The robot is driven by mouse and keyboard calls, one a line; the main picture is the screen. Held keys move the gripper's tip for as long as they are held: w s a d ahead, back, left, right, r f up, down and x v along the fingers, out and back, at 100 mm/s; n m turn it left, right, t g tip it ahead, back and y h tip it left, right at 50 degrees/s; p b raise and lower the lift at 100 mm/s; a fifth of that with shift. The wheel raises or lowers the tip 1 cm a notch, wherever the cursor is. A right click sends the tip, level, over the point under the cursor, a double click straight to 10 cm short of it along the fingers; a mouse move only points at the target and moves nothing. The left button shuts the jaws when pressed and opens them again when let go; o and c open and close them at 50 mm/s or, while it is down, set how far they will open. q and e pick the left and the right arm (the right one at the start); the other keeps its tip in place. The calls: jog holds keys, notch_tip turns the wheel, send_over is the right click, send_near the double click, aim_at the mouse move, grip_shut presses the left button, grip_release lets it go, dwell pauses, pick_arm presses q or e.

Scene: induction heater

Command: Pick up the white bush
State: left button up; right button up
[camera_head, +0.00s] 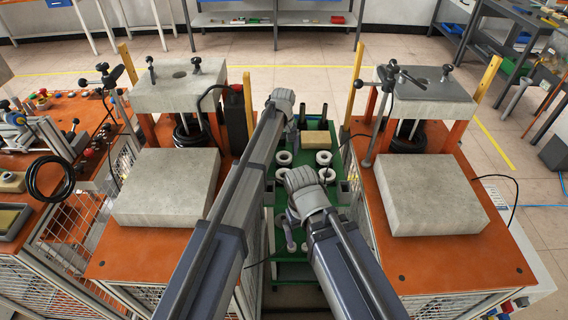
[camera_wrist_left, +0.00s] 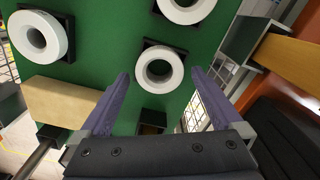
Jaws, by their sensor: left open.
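Several white ring-shaped bushes sit in black square holders on the green table (camera_wrist_left: 105,30). In the left wrist view one white bush (camera_wrist_left: 143,75) lies between and beyond my open left fingers (camera_wrist_left: 160,74), with nothing held. Two more bushes show there, at the upper left (camera_wrist_left: 24,38) and top (camera_wrist_left: 182,14). In the head view, bushes stand in the middle of the table, such as one on the right side (camera_head: 323,157). My left gripper (camera_head: 291,131) is over the far left part of the table. My right gripper (camera_head: 290,232) is nearer; its jaws are too small to judge.
A beige block (camera_head: 311,142) lies on the table and shows at left in the left wrist view (camera_wrist_left: 65,104). Orange machine benches with grey slabs (camera_head: 168,186) (camera_head: 428,192) flank the table closely. Black posts (camera_head: 324,113) stand at its far end.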

pick_arm(q)
jog(key=c, duration=1.6)
